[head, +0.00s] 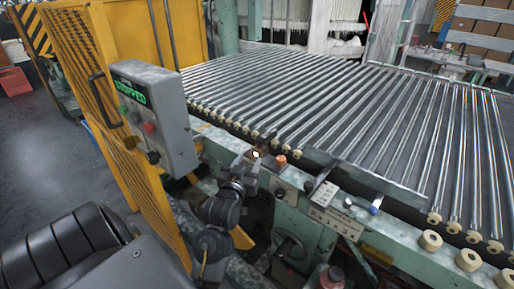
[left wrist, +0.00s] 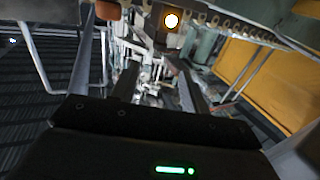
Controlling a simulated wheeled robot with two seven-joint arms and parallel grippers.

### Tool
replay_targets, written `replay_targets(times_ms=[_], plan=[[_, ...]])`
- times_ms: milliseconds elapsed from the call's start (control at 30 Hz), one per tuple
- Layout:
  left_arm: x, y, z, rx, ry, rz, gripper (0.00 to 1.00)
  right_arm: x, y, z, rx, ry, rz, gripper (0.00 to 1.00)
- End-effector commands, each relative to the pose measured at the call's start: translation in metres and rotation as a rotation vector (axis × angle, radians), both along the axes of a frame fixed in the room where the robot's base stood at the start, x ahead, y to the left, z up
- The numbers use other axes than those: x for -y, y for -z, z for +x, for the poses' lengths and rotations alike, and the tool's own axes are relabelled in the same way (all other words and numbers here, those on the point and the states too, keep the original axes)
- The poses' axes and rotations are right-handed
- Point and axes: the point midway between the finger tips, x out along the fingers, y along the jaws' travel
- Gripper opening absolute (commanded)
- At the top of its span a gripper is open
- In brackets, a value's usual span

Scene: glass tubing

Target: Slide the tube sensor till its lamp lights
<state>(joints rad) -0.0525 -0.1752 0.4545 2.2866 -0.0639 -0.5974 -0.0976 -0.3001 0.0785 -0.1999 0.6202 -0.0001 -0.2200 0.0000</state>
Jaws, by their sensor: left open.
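The tube sensor appears to be the small dark block (left wrist: 165,40) at the top of the left wrist view. A bright whitish round lamp (left wrist: 171,20) with an orange rim shows on it and looks lit. In the head view the same bright lamp (head: 256,154) shows at the near edge of the tube bed. My left gripper (head: 243,172) is just below and left of it there. In the left wrist view its two dark fingers (left wrist: 158,78) are apart, with nothing seen between them. I cannot tell whether they touch the sensor. My right gripper is not in view.
Rows of glass tubes (head: 300,95) lie on the conveyor. A grey control box (head: 152,115) reading STOPPED hangs on the yellow guard (head: 85,75) at the left. An orange knob (head: 281,160) and a small bracket (head: 322,190) stand along the green rail, close to the gripper.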

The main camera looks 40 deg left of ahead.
Motion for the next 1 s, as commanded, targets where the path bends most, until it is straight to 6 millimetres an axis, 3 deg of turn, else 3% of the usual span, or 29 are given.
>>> replay_targets(times_ms=[500,700,967,1000], plan=[[-0.035,-0.002,0.079,0.0,-0.001,-0.001,0.46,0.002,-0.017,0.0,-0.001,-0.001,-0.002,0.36],[-0.04,-0.001,0.091,0.001,-0.001,0.001,0.46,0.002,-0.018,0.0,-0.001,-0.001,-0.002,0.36],[-0.041,0.0,0.092,0.0,0.0,0.001,0.46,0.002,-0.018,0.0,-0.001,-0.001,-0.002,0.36],[-0.041,0.0,0.092,0.0,0.0,0.001,0.42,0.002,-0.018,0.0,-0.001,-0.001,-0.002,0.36]])
